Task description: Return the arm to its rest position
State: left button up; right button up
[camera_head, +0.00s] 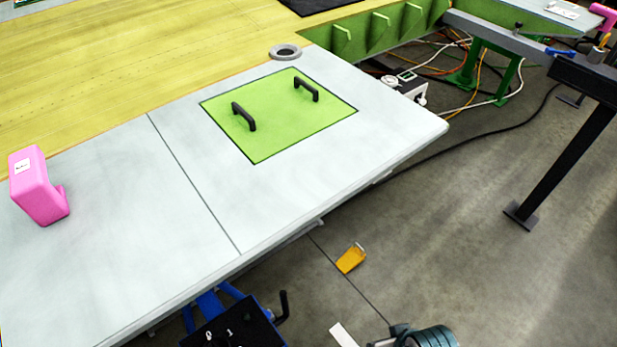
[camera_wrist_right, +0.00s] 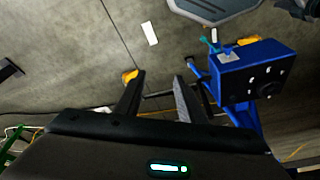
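My right gripper (camera_wrist_right: 160,88) shows in the right wrist view. Its two dark fingers are apart with nothing between them, and concrete floor lies beyond. Neither of my grippers shows in the head view. The white wing panel (camera_head: 130,195) crosses the head view. A green square plate (camera_head: 280,125) with two black handles lies flush in it.
A pink block (camera_head: 38,185) and a dark ring (camera_head: 285,52) rest on the wing. A blue-framed control box (camera_head: 235,325) stands below its edge; it also shows in the right wrist view (camera_wrist_right: 255,70). A black post (camera_head: 565,160) stands right. Cables cross the floor.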

jog(key=s+d+r+h, duration=0.1)
jog(key=s+d+r, duration=0.2)
jog(key=d, duration=0.3)
notch_tip(320, 180, down, 33)
jog(key=s+b, duration=0.2)
jog(key=s, duration=0.1)
jog(key=s+d+f+g+b, duration=0.1)
jog(key=s+d+f+g, duration=0.1)
jog(key=s+f, duration=1.4)
jog(key=shift+s+d+f+b, duration=0.2)
jog(key=shift+s+f+b, duration=0.1)
jog(key=shift+b, duration=0.1)
